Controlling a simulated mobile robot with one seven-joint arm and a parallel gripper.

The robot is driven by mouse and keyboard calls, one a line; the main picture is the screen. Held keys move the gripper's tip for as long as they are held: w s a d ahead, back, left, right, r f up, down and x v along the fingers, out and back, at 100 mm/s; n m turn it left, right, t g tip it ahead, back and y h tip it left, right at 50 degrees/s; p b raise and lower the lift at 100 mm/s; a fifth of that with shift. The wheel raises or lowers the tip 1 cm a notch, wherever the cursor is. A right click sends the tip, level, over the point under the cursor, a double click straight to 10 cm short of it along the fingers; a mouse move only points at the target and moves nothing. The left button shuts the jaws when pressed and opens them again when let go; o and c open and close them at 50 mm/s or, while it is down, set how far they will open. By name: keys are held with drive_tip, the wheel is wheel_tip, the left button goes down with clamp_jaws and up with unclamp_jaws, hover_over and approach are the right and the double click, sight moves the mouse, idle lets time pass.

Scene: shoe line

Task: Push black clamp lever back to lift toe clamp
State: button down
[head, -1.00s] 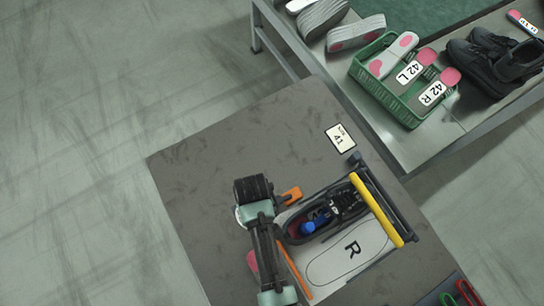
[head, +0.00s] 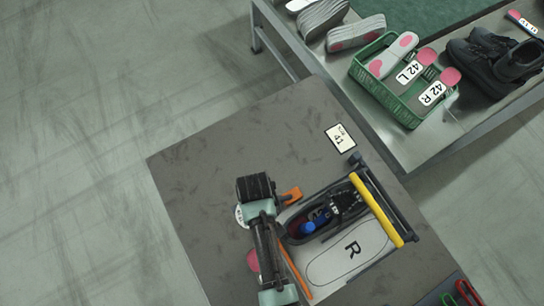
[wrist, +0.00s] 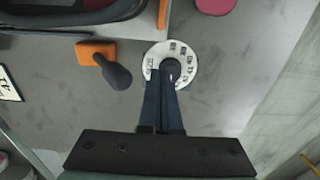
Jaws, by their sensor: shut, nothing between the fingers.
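An orange block with a rounded black lever or knob (wrist: 117,75) lies left of my fingers in the wrist view. I take this as the black clamp lever, but cannot be sure. The orange block (head: 292,194) also shows in the head view, right of my wrist. My gripper (wrist: 169,80) is shut and empty, its dark fingers over a white numbered dial (wrist: 188,57), apart from the lever. A black shoe (head: 300,234) with a blue part (head: 308,227) inside lies in the fixture, beside a yellow bar (head: 378,208). I cannot tell which part is the toe clamp.
The fixture plate marked R (head: 352,250) lies on the grey table (head: 200,160), with a card marked 41 (head: 340,138) behind it. A green basket (head: 388,92) of insoles and black shoes (head: 495,55) stand on a bench. The table's left side is clear.

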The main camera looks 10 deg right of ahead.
drive_tip(key=shift+w+d, duration=0.2)
drive_tip(key=shift+d, duration=0.45)
drive_tip(key=shift+w+d, duration=0.15)
drive_tip(key=shift+d, duration=0.6)
drive_tip(key=shift+s+a+p, duration=0.15)
drive_tip(key=shift+a+p, duration=0.15)
drive_tip(key=shift+a, duration=0.35)
wheel_tip(320, 180, up, 9)
drive_tip(key=p, duration=0.9)
drive_tip(key=shift+a, duration=0.15)
